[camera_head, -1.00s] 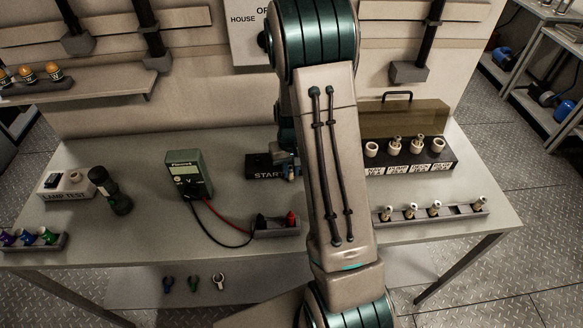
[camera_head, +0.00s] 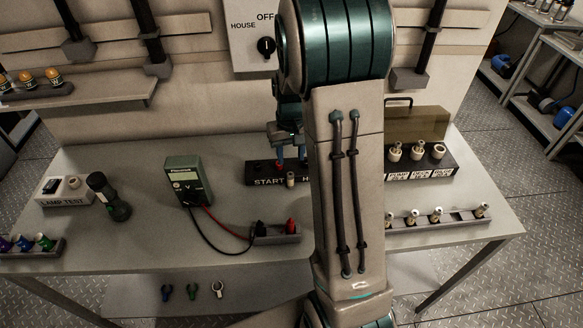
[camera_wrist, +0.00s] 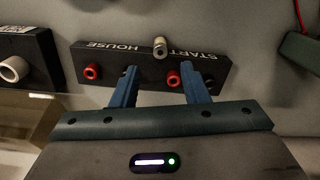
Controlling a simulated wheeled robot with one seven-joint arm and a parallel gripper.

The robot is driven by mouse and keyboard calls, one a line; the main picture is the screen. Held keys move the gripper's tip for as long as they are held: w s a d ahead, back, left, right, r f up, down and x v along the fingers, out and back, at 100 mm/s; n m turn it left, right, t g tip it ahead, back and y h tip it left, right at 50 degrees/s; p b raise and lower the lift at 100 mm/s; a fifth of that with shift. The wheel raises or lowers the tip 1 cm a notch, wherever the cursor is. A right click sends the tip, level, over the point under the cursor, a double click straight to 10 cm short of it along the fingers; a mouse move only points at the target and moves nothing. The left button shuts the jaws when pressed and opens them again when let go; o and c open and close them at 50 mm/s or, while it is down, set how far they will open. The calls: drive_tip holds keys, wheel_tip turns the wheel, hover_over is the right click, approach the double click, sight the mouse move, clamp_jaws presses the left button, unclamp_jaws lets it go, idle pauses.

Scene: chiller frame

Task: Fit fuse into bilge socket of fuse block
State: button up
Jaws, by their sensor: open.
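My gripper (camera_wrist: 160,88) is open and empty, with its two blue fingers pointing at the black START HOUSE block (camera_wrist: 100,61). A small upright metal-ended cylinder (camera_wrist: 160,46) stands at that block, beyond the fingertips; it looks like a fuse, but I cannot be sure. The head view also shows the cylinder (camera_head: 290,180) below my gripper (camera_head: 290,163). The black fuse block (camera_head: 448,170) is at the right, with pale round sockets. Two visible sockets hold fuses and the rightmost looks empty. My arm hides its left end, and its labels are too small to read.
A grey rack (camera_head: 460,217) in front of the fuse block holds several fuses and has an empty stretch. A multimeter (camera_head: 187,180), its lead holder (camera_head: 277,235) and a torch (camera_head: 108,196) stand left.

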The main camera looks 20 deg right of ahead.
drive_tip(key=s+a+r+t, duration=0.1)
drive_tip(key=s+a+r, duration=0.15)
drive_tip(key=r, duration=0.25)
drive_tip(key=s+a+r, duration=0.2)
drive_tip(key=s+r, duration=0.2)
drive_tip(key=r, duration=0.1)
drive_tip(key=s+a+r+t, duration=0.1)
drive_tip(key=s+a, duration=0.1)
drive_tip(key=s, duration=0.4)
drive_tip(key=s+a+r+n+t, duration=0.1)
drive_tip(key=s+a+r, duration=0.1)
drive_tip(key=s, duration=0.4)
drive_tip(key=shift+a+r, duration=0.2)
drive_tip(key=shift+r, duration=0.05)
drive_tip(key=shift+s+t, duration=0.3)
drive_tip(key=shift+s, duration=0.15)
drive_tip(key=shift+c, duration=0.7)
drive_tip(key=shift+s, duration=0.2)
drive_tip(key=shift+c, duration=1)
